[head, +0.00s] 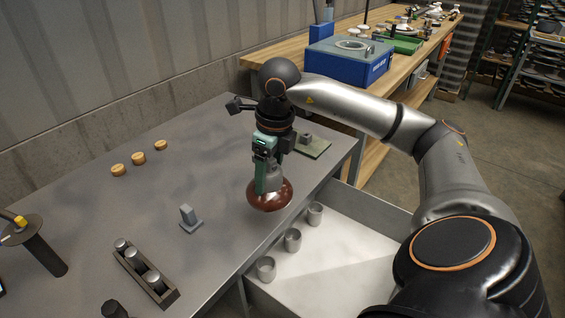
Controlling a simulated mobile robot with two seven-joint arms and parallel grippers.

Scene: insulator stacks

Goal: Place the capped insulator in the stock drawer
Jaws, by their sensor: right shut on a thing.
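My right gripper (265,178) points down and is shut on the capped insulator (271,195), a glossy brown disc with a grey metal cap on top. The gripper's fingers are around the cap. The insulator hangs near the table's right edge, beside the open drawer; its exact height above the tabletop is hard to tell. The stock drawer (345,272) is pulled out at the table's right side, with a pale floor. Three grey cups (293,240) stand in a row along its left side. My left gripper is not in view.
On the grey table (215,160) are three small wooden discs (139,158), a small grey block (189,218), a dark rack with metal cylinders (146,272) and a dark flanged stand (40,245). The drawer's right part is clear.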

